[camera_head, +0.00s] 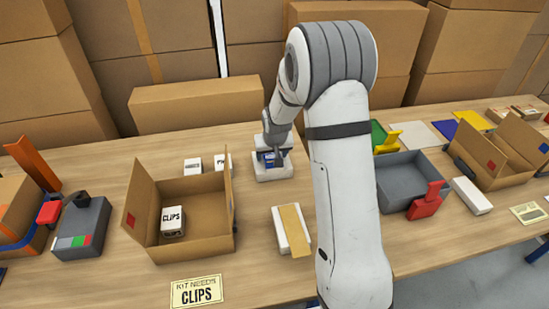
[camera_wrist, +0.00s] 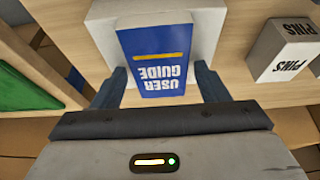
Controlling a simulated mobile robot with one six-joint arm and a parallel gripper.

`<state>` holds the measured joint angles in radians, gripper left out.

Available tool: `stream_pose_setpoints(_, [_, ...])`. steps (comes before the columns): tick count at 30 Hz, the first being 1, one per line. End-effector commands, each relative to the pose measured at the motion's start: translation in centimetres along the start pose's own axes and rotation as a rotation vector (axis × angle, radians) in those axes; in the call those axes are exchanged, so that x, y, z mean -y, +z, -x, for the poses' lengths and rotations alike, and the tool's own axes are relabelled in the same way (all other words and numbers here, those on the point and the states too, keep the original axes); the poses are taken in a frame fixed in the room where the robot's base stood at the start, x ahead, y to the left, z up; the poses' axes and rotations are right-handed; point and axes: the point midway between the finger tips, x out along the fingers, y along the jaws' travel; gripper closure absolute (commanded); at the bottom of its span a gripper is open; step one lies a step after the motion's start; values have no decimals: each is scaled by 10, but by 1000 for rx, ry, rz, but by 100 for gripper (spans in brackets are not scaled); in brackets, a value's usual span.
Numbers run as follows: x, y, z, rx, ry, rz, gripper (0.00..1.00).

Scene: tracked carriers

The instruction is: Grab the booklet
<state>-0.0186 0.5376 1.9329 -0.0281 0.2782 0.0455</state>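The booklet (camera_wrist: 158,60) is blue, with a yellow stripe and the words USER GUIDE, upside down in the wrist view. It stands against or in a white holder (camera_wrist: 100,32). My gripper (camera_wrist: 161,78) is open, with one dark finger on each side of the booklet's near part. The fingers look slightly apart from it; I cannot tell if either touches. In the head view the white holder (camera_head: 273,173) is on the table behind my arm, with a bit of the blue booklet (camera_head: 268,158) under my gripper (camera_head: 272,150), mostly hidden.
A white PINS box (camera_wrist: 283,50) stands to the right in the wrist view. In the head view, an open carton (camera_head: 143,205) holds a CLIPS box (camera_head: 172,222). A white block with a tan strip (camera_head: 291,230) lies in front of the holder. A grey tray (camera_head: 396,168) is to the right.

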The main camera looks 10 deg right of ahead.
Motion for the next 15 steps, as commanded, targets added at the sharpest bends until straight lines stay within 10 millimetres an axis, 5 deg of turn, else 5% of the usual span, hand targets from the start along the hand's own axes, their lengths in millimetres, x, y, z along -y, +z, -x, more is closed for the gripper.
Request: stream_pose_setpoints(15, [1,0,0,0,0,1,72])
